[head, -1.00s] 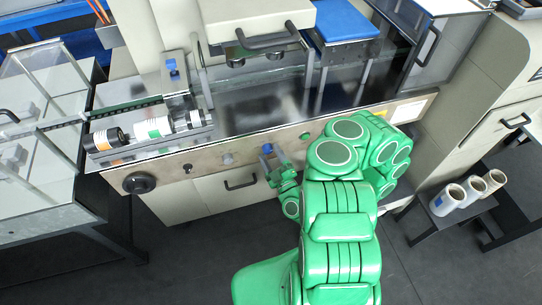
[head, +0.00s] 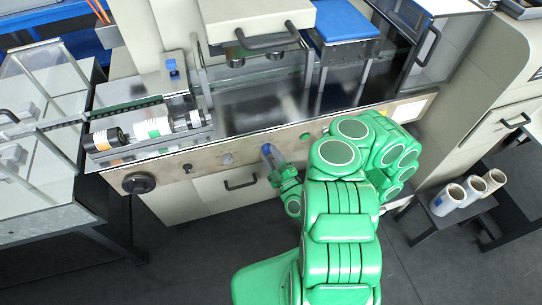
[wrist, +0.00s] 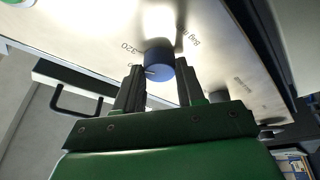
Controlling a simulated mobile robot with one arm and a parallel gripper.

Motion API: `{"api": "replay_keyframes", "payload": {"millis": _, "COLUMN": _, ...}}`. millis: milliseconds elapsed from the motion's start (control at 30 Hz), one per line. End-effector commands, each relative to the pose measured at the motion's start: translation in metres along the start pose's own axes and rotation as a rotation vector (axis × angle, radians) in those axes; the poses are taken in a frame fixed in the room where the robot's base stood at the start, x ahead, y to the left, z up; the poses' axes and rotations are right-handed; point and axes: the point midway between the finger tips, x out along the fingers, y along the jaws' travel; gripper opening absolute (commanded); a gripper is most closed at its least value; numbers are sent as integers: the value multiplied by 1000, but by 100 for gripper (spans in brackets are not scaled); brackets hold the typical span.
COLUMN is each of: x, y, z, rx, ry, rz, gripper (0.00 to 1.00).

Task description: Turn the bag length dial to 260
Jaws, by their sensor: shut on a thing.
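The bag length dial is a blue round knob (wrist: 159,62) on the metal front panel. In the wrist view it sits between the two dark fingers of my gripper (wrist: 160,84), which is shut on it. A white pointer mark shows on the knob's lower left side. Printed text reading "Bag" and the number 320 show on the panel beside it; other scale numbers are hidden or unclear. In the head view the blue knob (head: 266,150) shows at the tip of my gripper (head: 271,159), partly covered by it.
On the same panel are a black rotary switch (head: 139,183), a grey knob (head: 226,158) and a green button (head: 305,136). A black door handle (head: 240,182) sits below. Film rolls (head: 150,130) lie above left. A stand with white rolls (head: 450,197) is at right.

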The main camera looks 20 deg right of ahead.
Motion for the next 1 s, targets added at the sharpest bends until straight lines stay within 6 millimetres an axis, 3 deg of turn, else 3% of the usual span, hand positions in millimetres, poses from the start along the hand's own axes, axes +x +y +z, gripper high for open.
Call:
{"api": "replay_keyframes", "payload": {"millis": 600, "x": 1, "y": 6, "z": 0, "rx": -489, "ry": 31, "rz": -166, "gripper": 8}}
{"api": "replay_keyframes", "payload": {"millis": 1000, "x": 1, "y": 5, "z": -1, "rx": -654, "ry": 44, "rz": -229, "gripper": 8}}
